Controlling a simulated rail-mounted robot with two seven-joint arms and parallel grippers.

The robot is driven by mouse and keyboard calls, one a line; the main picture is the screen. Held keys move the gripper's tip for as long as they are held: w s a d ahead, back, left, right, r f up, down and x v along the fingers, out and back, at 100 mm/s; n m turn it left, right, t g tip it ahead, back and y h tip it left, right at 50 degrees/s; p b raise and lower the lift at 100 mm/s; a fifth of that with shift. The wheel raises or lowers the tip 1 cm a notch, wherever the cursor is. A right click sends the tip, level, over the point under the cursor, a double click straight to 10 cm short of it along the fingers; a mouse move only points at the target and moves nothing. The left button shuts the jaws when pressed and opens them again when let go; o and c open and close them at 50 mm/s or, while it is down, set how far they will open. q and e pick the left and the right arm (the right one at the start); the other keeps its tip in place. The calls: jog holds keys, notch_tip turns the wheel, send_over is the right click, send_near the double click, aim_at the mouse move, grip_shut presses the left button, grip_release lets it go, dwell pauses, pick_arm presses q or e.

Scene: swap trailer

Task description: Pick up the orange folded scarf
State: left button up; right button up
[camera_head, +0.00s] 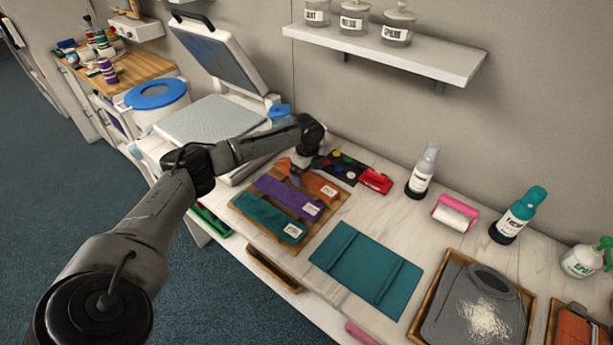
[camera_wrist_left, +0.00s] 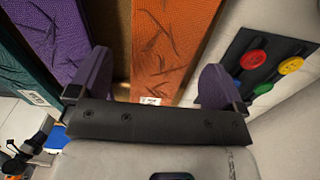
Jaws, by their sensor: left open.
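The orange folded scarf (camera_head: 322,189) lies at the back of a wooden tray (camera_head: 309,234), beside a purple folded scarf (camera_head: 284,195) and a teal folded scarf (camera_head: 268,218). Each has a white label. My left gripper (camera_head: 301,167) is over the tray's back left and hides part of the orange scarf. In the left wrist view, the orange scarf (camera_wrist_left: 170,45) runs between the two parted fingers of my left gripper (camera_wrist_left: 155,82). The purple scarf (camera_wrist_left: 55,35) is on the left side. I cannot tell whether the fingers touch the orange scarf. My right gripper is not in view.
A dark panel with coloured buttons (camera_head: 341,167) and a red object (camera_head: 376,180) sit close behind the tray. A heat press (camera_head: 215,115) stands left. A teal folded cloth (camera_head: 365,268) lies in front right. Bottles stand along the wall, below a shelf (camera_head: 400,50).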

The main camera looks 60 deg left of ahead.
pick_arm(q)
jog(key=shift+f, duration=0.75)
jog(key=c, duration=1)
jog(key=shift+r, duration=0.1)
